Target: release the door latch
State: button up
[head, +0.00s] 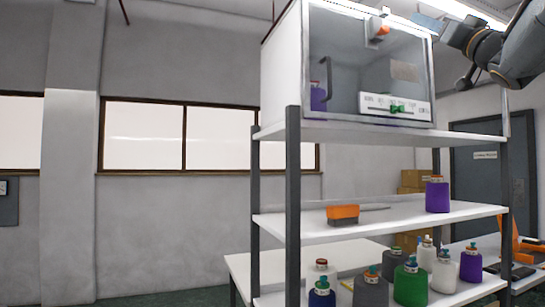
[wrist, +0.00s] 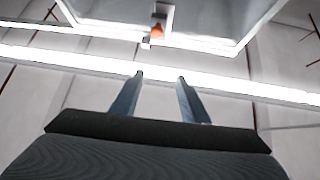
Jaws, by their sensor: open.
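A cabinet (head: 283,65) with a glazed door (head: 350,60) stands on the top shelf; the door looks closed. The latch, with an orange part (head: 381,30) on a grey plate, is at the door's top edge, right of centre. In the wrist view the orange latch part (wrist: 158,31) lies ahead of the fingers, roughly in line with the gap between them. My gripper (head: 422,20) is at the upper right, right of the latch and apart from it. In the wrist view my gripper (wrist: 159,78) has two fingers spread with nothing between them. A dark handle (head: 327,80) shows at the door's left.
A panel (head: 394,106) with a green slider shows behind or on the door's lower right. The shelf below (head: 280,226) holds an orange-and-grey block (head: 343,215) and a purple cone (head: 437,196). A bright light strip (wrist: 230,82) crosses the wrist view.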

jog(key=w+d+f+m+g+h, duration=0.15)
jog(key=w+f+m+h, duration=0.3)
jog(key=f, duration=0.75)
jog(key=w+f+m+g+h, duration=0.3)
jog(key=w+f+h, duration=0.25)
jog(key=f, duration=0.55)
jog(key=s+a+f+g, duration=0.1)
jog(key=a+f+g, duration=0.2)
jog(key=f, duration=0.8)
jog(key=s+a+f+n+g+y, duration=0.1)
jog(key=a+f+g, duration=0.2)
jog(key=f, duration=0.8)
jog(key=a+f+g, duration=0.3)
jog(key=f, duration=0.8)
jog(key=s+a+f+n+g+y, duration=0.1)
jog(key=s+a+f+g, duration=0.2)
jog(key=s+f, duration=0.6)
jog(key=s+a+f+n+g, duration=0.2)
jog(key=s+a+f+g, duration=0.2)
jog(key=s+f, duration=0.5)
jog(key=s+a+f+n+g+y, duration=0.1)
jog(key=s+a+f+g, duration=0.3)
jog(key=s+f, duration=0.4)
jog(key=shift+s+a+f+y, duration=0.35)
jog(key=shift+s+a, duration=0.5)
jog(key=shift+s, duration=0.4)
jog(key=shift+n, duration=0.25)
